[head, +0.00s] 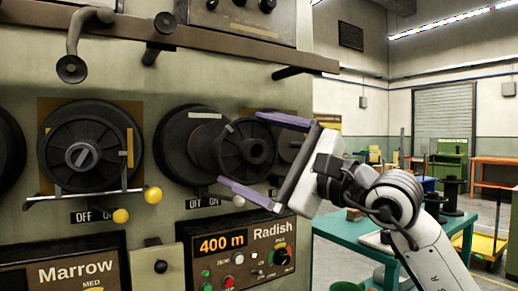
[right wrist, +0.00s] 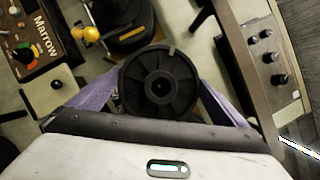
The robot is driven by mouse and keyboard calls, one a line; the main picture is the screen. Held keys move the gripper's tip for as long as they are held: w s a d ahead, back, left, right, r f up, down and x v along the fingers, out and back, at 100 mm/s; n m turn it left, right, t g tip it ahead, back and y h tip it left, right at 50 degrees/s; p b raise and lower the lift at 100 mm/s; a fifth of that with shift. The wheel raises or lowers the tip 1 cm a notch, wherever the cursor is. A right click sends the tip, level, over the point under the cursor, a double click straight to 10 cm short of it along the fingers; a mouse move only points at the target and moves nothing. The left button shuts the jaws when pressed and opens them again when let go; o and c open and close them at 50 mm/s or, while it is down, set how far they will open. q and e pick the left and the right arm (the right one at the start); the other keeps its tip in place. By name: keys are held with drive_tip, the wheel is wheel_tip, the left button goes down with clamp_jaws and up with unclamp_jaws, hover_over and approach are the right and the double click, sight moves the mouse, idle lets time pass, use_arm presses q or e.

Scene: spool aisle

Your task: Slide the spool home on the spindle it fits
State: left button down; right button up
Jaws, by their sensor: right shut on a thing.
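A black spool (head: 246,150) with a spoked face and a hub hole shows in the head view in front of the Radish panel. My right gripper (head: 240,149) is shut on its rim with purple fingers, one above and one below. In the right wrist view the spool (right wrist: 160,85) faces the camera between the fingers, with a pale mark on its rim. A dark round flange (head: 172,150) stands on the machine behind and left of the spool. Any spindle there is hidden, so I cannot tell whether the spool is around it. My left gripper is out of view.
Left, a mounted spool (head: 84,157) sits behind a bar with yellow knobs (head: 152,195) above the Marrow panel (head: 75,269). A brown rail (head: 190,37) with projecting rods crosses above. The Radish panel (head: 238,250) reads 400 m. A teal table (head: 340,232) stands right.

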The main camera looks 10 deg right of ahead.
drive_tip(key=shift+w+a+r+p, duration=0.1)
drive_tip(key=shift+w+a+p, duration=0.1)
drive_tip(key=shift+w, duration=0.4)
drive_tip(key=shift+w+a+r+p, duration=0.1)
drive_tip(key=shift+w+a+p, duration=0.1)
drive_tip(key=shift+w, duration=0.35)
drive_tip(key=shift+w+a+p, duration=0.25)
drive_tip(key=shift+w+p, duration=0.05)
drive_tip(key=shift+w, duration=0.4)
drive_tip(key=shift+w+a+p, duration=0.25)
drive_tip(key=shift+w+a, duration=0.05)
drive_tip(key=shift+w, duration=0.4)
drive_tip(key=shift+w+a+p, duration=0.25)
drive_tip(key=shift+w+p, duration=0.05)
drive_tip(key=shift+w, duration=0.4)
drive_tip(key=o, duration=1.4)
drive_tip(key=shift+f, duration=0.1)
drive_tip(key=shift+o, duration=0.2)
drive_tip(key=shift+f, duration=0.1)
